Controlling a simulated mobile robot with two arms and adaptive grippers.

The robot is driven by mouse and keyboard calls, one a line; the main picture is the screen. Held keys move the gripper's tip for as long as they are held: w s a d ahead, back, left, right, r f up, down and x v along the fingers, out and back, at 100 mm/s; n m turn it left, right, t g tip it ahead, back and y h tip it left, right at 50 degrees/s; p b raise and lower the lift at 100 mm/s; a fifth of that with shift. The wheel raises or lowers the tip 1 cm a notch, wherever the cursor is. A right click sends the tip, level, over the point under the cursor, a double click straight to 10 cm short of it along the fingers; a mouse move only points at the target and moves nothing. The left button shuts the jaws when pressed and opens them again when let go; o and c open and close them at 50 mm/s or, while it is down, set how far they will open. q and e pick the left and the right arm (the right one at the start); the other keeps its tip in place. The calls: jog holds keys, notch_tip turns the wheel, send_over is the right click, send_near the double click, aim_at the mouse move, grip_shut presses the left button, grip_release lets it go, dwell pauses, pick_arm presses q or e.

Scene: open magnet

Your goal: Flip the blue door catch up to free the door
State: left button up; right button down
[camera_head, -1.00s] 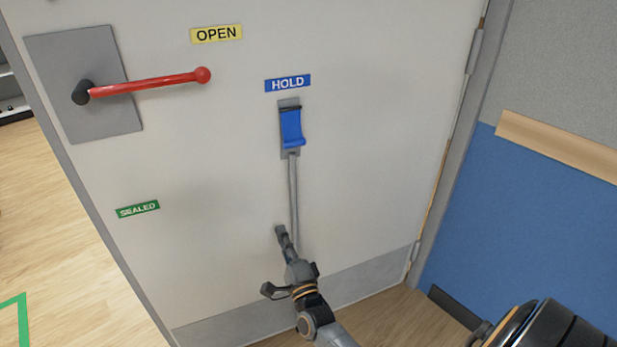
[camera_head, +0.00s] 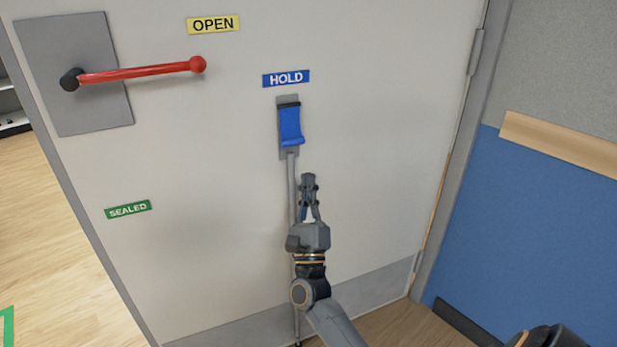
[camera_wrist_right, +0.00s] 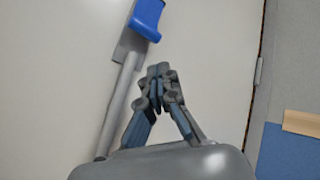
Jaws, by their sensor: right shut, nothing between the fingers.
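The blue door catch (camera_head: 290,125) sits on a grey plate under the blue HOLD label (camera_head: 286,78), its lip pointing down and outward. A grey rod (camera_head: 291,185) runs down the door from it. The catch also shows at the top of the right wrist view (camera_wrist_right: 147,18). My right gripper (camera_head: 308,180) is shut and empty, pointing up, just below and slightly right of the catch, apart from it. In the right wrist view its fingertips (camera_wrist_right: 160,72) are together, right of the rod. My left gripper is not in view.
The pale door (camera_head: 220,150) carries a red lever (camera_head: 140,72) on a grey plate at upper left, near the yellow OPEN label (camera_head: 213,24). A green SEALED label (camera_head: 128,209) is lower left. A blue wall (camera_head: 540,230) with a wooden rail (camera_head: 560,144) stands at right.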

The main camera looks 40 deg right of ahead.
aim_at(291, 126)
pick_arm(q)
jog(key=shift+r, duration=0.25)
pick_arm(e)
jog(key=x, duration=0.8)
pick_arm(q)
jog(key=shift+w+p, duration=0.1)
jog(key=shift+p, duration=0.25)
